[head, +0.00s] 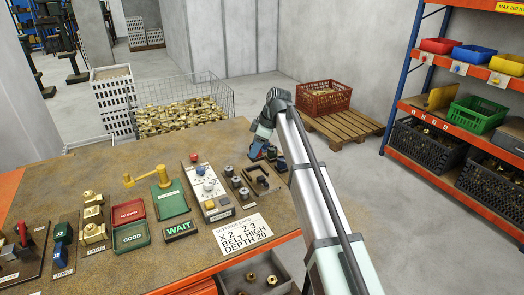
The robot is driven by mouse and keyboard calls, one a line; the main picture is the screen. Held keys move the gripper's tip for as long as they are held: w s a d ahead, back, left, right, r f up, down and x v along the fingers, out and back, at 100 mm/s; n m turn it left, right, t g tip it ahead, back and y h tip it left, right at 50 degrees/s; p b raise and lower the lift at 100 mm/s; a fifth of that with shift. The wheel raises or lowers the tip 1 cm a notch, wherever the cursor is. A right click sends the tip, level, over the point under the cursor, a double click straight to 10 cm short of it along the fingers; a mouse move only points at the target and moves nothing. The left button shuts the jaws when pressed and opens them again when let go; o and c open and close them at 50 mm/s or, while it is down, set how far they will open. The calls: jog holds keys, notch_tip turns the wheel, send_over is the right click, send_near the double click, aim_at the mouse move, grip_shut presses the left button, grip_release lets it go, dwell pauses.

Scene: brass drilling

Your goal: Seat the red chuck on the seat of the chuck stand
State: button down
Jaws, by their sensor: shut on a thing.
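My gripper (262,152) is low over the far right part of the bench, seen from behind my arm. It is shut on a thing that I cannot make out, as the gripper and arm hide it. I cannot pick out the red chuck anywhere in the open. A dark stand (262,186) with an open, bracket-like shape sits just in front of and below my gripper. Several small grey, round pieces (236,182) stand in a row directly left of it. I cannot tell for sure which part is the chuck stand's seat.
A control box (210,198) with knobs stands left of the grey pieces. A settings card (242,233) lies in front. A wire bin of brass parts (180,115) is behind the bench.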

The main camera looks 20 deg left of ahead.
jog(key=shift+f, duration=2.25)
jog(key=shift+f, duration=1.4)
dwell(1.8)
jog(key=shift+c, duration=0.4)
grip_release()
jog(key=shift+r, duration=0.2)
jog(key=shift+r, duration=3.3)
